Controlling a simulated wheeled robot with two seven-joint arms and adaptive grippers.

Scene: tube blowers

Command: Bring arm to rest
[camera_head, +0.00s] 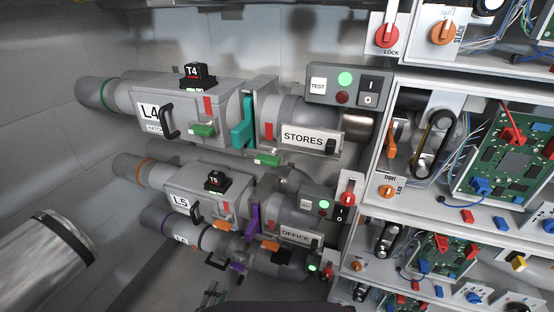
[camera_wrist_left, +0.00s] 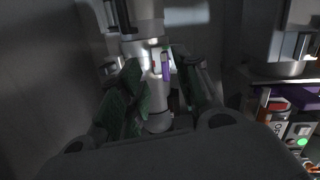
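My left gripper (camera_head: 214,294) shows small and partly cut off at the bottom edge of the head view, below the lowest tube. In the left wrist view my left gripper (camera_wrist_left: 158,65) has its two dark fingers with greenish pads spread apart. I see nothing clamped between them. A grey pipe and a purple lever (camera_wrist_left: 166,63) show beyond the gap, and I cannot tell their exact distance. My right gripper is in neither view.
The L4 tube (camera_head: 178,101), the L5 tube (camera_head: 188,187) and a lower tube (camera_head: 178,228) run out from the left wall. The STORES box (camera_head: 347,84) and OFFICE box (camera_head: 318,198) stand right of them. Open circuit-board shelves (camera_head: 372,180) fill the right side. Floor shows at lower left.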

